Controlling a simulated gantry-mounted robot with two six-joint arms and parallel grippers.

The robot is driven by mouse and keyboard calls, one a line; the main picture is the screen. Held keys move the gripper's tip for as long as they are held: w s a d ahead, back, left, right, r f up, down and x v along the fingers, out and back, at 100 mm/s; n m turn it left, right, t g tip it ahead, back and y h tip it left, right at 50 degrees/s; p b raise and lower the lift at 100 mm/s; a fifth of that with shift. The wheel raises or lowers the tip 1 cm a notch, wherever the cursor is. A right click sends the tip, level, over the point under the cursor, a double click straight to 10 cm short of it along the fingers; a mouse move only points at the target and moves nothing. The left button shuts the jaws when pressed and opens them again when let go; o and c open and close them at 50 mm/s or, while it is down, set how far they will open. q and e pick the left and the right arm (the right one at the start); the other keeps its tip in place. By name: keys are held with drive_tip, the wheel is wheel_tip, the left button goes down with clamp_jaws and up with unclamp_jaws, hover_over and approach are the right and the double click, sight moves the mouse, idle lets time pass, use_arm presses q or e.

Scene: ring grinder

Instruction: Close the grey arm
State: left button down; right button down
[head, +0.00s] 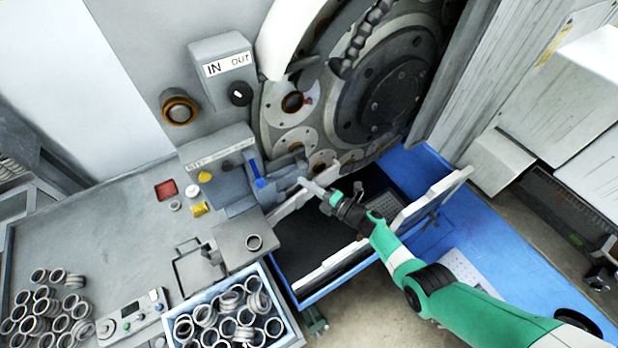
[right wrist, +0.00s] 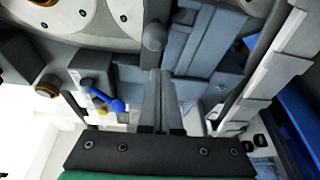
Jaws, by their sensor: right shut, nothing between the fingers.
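A grey jointed part (head: 290,166), which may be the grey arm, sits below the large round discs of the machine, just right of a blue handle (head: 259,174). In the right wrist view a grey slotted bar (right wrist: 205,40) rises to the right of my fingers; I cannot tell whether it is the same part. My right gripper (head: 303,183) reaches in from the lower right, with its tips close to the grey part. Its fingers (right wrist: 162,85) are together and empty; contact is unclear. The blue handle (right wrist: 108,100) is left of them. My left gripper is not in view.
A pale-edged opening with a dark tray (head: 315,238) lies under my right gripper. A blue bin (head: 283,309) of metal rings and loose rings (head: 45,305) are at the lower left. A control box (head: 222,68) marked IN and OUT is above. The grey worktop (head: 110,230) has free room.

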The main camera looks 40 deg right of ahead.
drive_tip(key=s+d+b, duration=0.2)
drive_tip(key=s+d, duration=0.1)
drive_tip(key=d, duration=0.5)
drive_tip(key=shift+s+d, duration=0.15)
drive_tip(key=shift+s, duration=0.15)
